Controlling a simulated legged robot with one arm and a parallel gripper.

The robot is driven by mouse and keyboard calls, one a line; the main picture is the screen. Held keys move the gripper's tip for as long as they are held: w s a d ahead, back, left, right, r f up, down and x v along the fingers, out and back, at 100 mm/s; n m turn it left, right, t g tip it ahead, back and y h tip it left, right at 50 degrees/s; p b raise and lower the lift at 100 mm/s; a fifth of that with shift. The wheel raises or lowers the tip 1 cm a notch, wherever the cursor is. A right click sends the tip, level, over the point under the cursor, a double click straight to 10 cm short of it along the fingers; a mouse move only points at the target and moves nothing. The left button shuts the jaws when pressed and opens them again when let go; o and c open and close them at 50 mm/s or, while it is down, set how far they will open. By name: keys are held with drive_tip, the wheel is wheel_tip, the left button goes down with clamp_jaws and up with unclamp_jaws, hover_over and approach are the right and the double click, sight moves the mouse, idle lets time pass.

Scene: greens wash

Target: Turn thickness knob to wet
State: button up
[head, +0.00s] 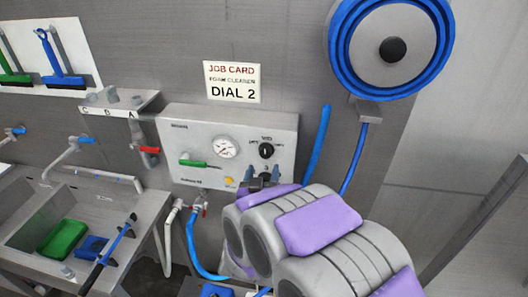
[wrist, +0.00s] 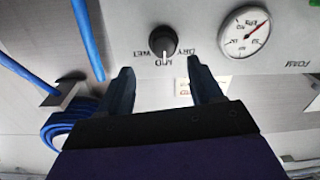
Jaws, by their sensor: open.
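The thickness knob (head: 266,150) is a black round knob on the right half of a grey control panel (head: 185,130). In the wrist view the knob (wrist: 162,41) appears upside down, with DRY, MID and WET marked around it. Its light pointer mark seems to face MID. My gripper (head: 262,175) is just below the knob in the head view. In the wrist view my gripper (wrist: 160,66) is open, its two dark fingers apart and empty, with the knob beyond the gap between the tips. The fingers do not appear to touch it.
A pressure gauge (head: 223,147) and green-handled lever (head: 194,162) are left of the knob. A yellow button (head: 229,181) is below. A job card (head: 232,82) reading DIAL 2 hangs above. A blue hose reel (head: 393,45) is at upper right, a sink (head: 30,205) at left.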

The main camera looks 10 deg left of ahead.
sight(265, 155)
drive_tip(key=w, duration=0.2)
drive_tip(key=w+a, duration=0.1)
drive_tip(key=w, duration=0.3)
drive_tip(key=shift+w+a+f, duration=0.2)
drive_tip(key=shift+w+a, duration=0.4)
drive_tip(key=shift+d+r, duration=0.15)
drive_tip(key=shift+d, duration=0.65)
drive_tip(key=shift+c, duration=0.7)
drive_tip(key=shift+a, duration=0.45)
drive_tip(key=c, duration=0.6)
drive_tip(key=shift+d, duration=0.1)
drive_tip(key=c, duration=0.3)
